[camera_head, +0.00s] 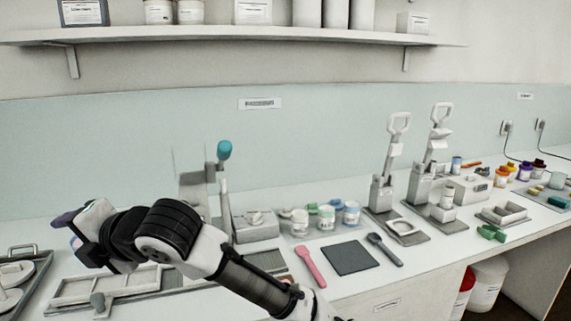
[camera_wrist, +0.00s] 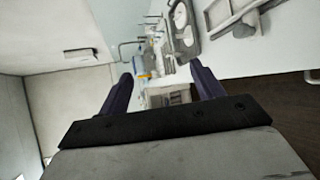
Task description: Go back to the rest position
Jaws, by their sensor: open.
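My gripper shows in the wrist view (camera_wrist: 158,88), with its two dark purple fingers spread wide apart and nothing between them. In the head view my gripper (camera_head: 66,225) is at the left, above the left part of the bench, pointing left and partly hidden by my wrist. My arm crosses the lower left of the head view, over a grey rail fixture (camera_head: 70,289). The white bench (camera_head: 352,283) runs along the wall under the arm.
A machine with a teal-knobbed lever (camera_head: 224,150) stands behind my arm. Small jars (camera_head: 326,217), a pink spoon (camera_head: 310,267), a dark mat (camera_head: 350,258) and two lever presses (camera_head: 381,192) lie to the right. A tray (camera_head: 14,285) is at far left. A shelf (camera_head: 230,34) hangs above.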

